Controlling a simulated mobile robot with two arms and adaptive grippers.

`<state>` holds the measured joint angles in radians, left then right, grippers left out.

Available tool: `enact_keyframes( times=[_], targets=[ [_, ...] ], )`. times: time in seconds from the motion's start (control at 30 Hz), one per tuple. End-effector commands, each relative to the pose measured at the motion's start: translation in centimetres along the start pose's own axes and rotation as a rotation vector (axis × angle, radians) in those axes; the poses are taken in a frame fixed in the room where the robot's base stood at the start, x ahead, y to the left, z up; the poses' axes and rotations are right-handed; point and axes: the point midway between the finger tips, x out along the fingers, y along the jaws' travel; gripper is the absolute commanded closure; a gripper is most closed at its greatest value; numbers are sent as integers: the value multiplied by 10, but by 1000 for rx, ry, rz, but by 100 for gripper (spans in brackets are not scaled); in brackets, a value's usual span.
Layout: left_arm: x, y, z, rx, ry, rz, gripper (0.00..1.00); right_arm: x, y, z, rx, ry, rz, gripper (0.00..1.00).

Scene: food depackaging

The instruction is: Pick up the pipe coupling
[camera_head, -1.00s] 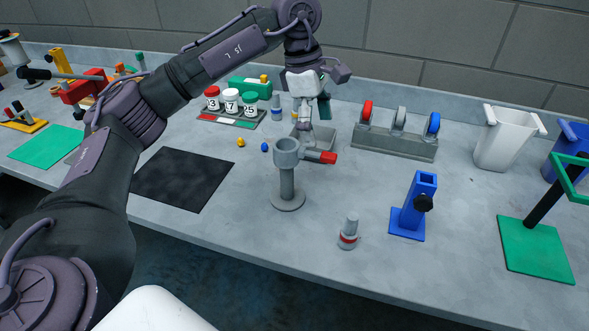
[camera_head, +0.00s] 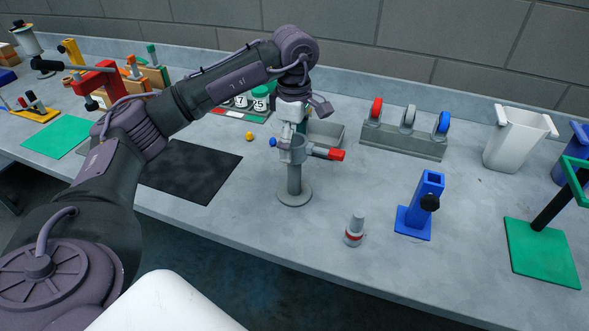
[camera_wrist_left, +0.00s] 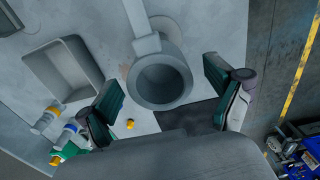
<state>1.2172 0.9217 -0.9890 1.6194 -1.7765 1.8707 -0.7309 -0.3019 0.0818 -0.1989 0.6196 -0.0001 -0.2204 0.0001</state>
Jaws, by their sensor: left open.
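My left gripper (camera_head: 292,128) is open, pointing down over a grey stand (camera_head: 294,180) topped by a round cup with a red-tipped side handle. In the left wrist view the cup (camera_wrist_left: 162,82) lies between the open fingers (camera_wrist_left: 160,96), apart from both, and looks empty. A small stepped grey piece with a red ring (camera_head: 355,229), which looks like a pipe coupling, stands upright in front of the stand. In the wrist view similar pieces with a yellow end (camera_wrist_left: 46,120) and a blue end (camera_wrist_left: 69,136) stand beyond the left finger. I cannot tell which is the coupling meant. My right gripper is out of view.
A grey tray (camera_wrist_left: 42,70) lies behind the stand. A rack with red, grey and blue wheels (camera_head: 403,144) is to its right. A blue post holder (camera_head: 418,210) and a white bin (camera_head: 514,142) stand farther right. A black mat (camera_head: 190,170) lies left.

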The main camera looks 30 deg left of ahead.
Motion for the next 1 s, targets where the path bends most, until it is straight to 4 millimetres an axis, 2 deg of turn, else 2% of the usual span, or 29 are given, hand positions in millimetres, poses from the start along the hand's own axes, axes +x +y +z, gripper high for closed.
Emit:
enact_keyframes(
  times=[0.03,0.2,0.47,1.0],
  targets=[
    [4,-2,1,1,2,-4,8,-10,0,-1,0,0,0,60],
    [25,-1,1,-1,1,-1,8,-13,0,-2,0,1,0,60],
    [28,-1,1,-1,0,1,8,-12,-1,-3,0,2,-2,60],
    [28,-1,1,-1,0,1,98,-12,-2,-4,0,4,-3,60]
  ],
)
